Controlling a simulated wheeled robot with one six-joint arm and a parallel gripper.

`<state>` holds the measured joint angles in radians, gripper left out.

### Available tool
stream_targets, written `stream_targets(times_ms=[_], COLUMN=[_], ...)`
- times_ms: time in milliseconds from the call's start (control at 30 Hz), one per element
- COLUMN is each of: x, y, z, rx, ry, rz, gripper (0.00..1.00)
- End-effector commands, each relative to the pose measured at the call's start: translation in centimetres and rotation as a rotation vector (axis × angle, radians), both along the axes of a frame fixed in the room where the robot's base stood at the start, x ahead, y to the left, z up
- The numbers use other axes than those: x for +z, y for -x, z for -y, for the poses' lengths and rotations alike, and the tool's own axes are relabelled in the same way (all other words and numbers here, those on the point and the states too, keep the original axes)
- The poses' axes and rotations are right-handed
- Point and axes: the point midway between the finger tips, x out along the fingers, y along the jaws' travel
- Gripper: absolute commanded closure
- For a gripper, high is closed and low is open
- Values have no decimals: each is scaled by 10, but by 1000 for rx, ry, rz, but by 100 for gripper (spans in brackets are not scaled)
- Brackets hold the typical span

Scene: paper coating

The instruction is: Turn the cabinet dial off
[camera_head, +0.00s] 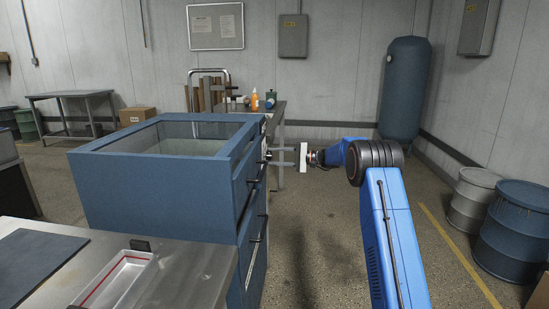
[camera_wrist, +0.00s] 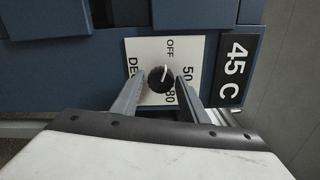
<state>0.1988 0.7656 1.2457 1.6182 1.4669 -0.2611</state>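The plate reads OFF above, 50 and 80 to the right, and a partly hidden label at left. The knob's white mark points up, roughly toward OFF. My gripper (camera_wrist: 159,84) is open, with one finger on each side of the knob and a visible gap on both sides. In the head view my gripper (camera_head: 283,156) reaches the cabinet front from the right.
A black "45 C" sign (camera_wrist: 234,68) is beside the dial plate. A steel table (camera_head: 190,285) with a tray (camera_head: 118,280) stands in front at left. Drums (camera_head: 515,225) and a tall blue tank (camera_head: 405,90) stand at right. Floor between them is clear.

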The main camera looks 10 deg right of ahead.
Motion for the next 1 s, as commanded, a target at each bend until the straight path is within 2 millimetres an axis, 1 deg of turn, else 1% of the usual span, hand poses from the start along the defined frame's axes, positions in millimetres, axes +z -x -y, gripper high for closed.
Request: stream_targets(times_ms=[333, 467, 567, 667, 1000], x=[1, 1, 1, 1, 0], y=[0, 2, 6, 12, 33], z=[1, 8, 22, 39, 105], rx=[-1, -2, -2, -3, -4], ry=[-1, -2, -2, 0, 0], rz=[0, 0, 0, 0, 0], gripper=[49, 49, 49, 49, 49])
